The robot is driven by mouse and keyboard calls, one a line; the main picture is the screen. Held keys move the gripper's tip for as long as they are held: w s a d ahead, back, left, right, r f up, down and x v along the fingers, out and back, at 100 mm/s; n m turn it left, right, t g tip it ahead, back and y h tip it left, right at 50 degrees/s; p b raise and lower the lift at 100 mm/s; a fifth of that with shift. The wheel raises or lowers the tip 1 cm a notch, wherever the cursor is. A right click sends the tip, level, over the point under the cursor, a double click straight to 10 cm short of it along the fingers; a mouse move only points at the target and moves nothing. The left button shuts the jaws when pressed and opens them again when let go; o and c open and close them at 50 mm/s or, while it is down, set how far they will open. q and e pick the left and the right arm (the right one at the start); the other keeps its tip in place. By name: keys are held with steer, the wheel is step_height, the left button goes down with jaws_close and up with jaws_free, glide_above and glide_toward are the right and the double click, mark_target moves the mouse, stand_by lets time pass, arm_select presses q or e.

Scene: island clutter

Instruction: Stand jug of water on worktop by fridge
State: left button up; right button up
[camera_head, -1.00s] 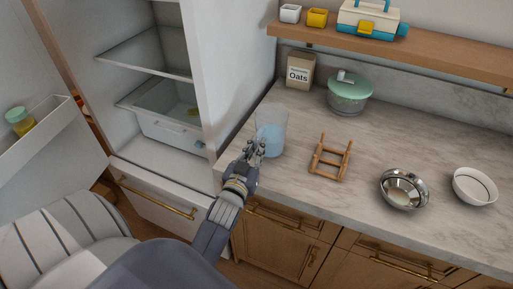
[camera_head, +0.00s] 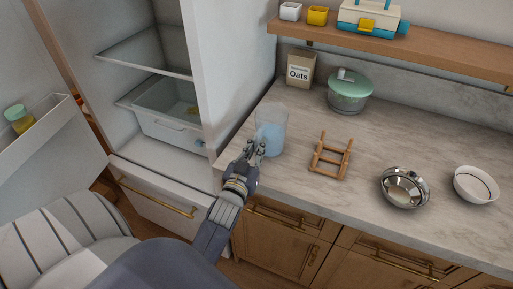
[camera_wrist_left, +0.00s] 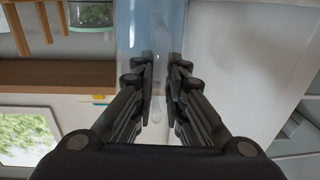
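The jug of water (camera_head: 271,130) is a clear, bluish vessel with water in it. It is upright over the left end of the worktop (camera_head: 300,118), next to the fridge (camera_head: 232,65). I cannot tell for certain whether its base touches the top. My left gripper (camera_head: 257,147) is at the near side of the jug. In the left wrist view the fingers (camera_wrist_left: 161,85) are close together with a narrow gap, and seem shut on the jug's handle, which is hard to make out. The jug (camera_wrist_left: 133,30) rises behind them. My right gripper is not in view.
The fridge stands open at left. An oats box (camera_head: 300,68) and green-lidded pot (camera_head: 349,92) stand behind the jug. A small wooden rack (camera_head: 330,160), metal bowl (camera_head: 404,188) and white bowl (camera_head: 475,185) are to the right. A wooden shelf (camera_head: 430,55) runs above.

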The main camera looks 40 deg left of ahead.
arm_select(q)
steer(key=o, duration=0.5)
steer(key=shift+f, duration=0.2)
steer(key=v, duration=0.7)
steer(key=shift+s+d, duration=0.1)
steer(key=shift+s, duration=0.15)
